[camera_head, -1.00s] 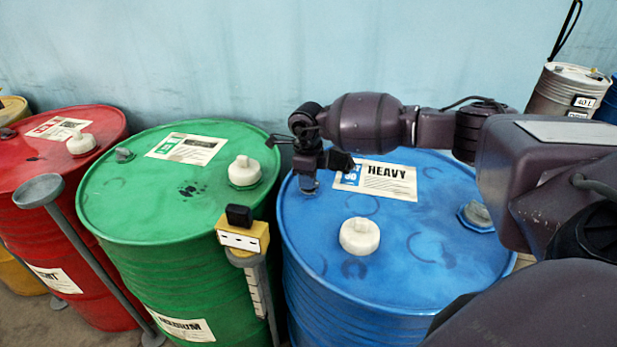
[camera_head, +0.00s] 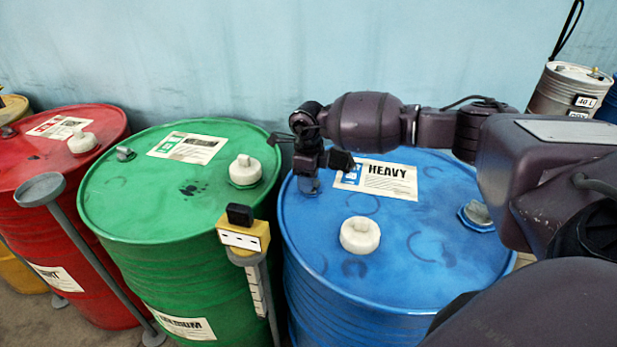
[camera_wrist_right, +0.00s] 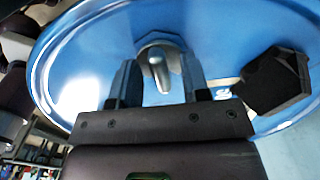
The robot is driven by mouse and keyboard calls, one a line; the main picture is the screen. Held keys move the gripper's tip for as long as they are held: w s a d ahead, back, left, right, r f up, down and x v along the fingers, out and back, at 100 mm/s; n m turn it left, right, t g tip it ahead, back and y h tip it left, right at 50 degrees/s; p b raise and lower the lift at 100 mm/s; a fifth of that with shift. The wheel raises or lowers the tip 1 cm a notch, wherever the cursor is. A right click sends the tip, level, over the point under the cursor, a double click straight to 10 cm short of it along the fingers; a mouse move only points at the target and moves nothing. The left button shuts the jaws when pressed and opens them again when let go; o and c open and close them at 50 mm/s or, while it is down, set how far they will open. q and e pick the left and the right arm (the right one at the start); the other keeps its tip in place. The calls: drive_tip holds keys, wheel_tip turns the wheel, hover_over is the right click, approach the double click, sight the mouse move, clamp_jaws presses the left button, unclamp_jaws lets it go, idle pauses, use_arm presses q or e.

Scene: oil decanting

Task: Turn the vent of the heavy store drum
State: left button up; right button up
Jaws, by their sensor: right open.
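The heavy store drum (camera_head: 400,275) is blue, with a white label reading HEAVY on its lid. My right gripper (camera_head: 310,180) is over the far left edge of that lid, beside the label. In the right wrist view my right gripper (camera_wrist_right: 160,82) is open, with one finger on each side of a grey fitting with a small lever (camera_wrist_right: 158,72), which looks like the vent. I cannot tell whether the fingers touch it. In the head view the gripper mostly hides this fitting. My left gripper is not in view.
The blue lid also carries a white cap (camera_head: 360,236) and a grey plug (camera_head: 477,214). A green drum (camera_head: 180,250) stands close on the left, with a yellow block on a post (camera_head: 243,238) between. A red drum (camera_head: 100,280) is farther left. A pale wall is behind.

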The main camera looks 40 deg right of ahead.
wheel_tip(320, 180, up, 11)
drive_tip(key=shift+p, duration=0.3)
drive_tip(key=shift+f, duration=0.15)
idle(0.6)
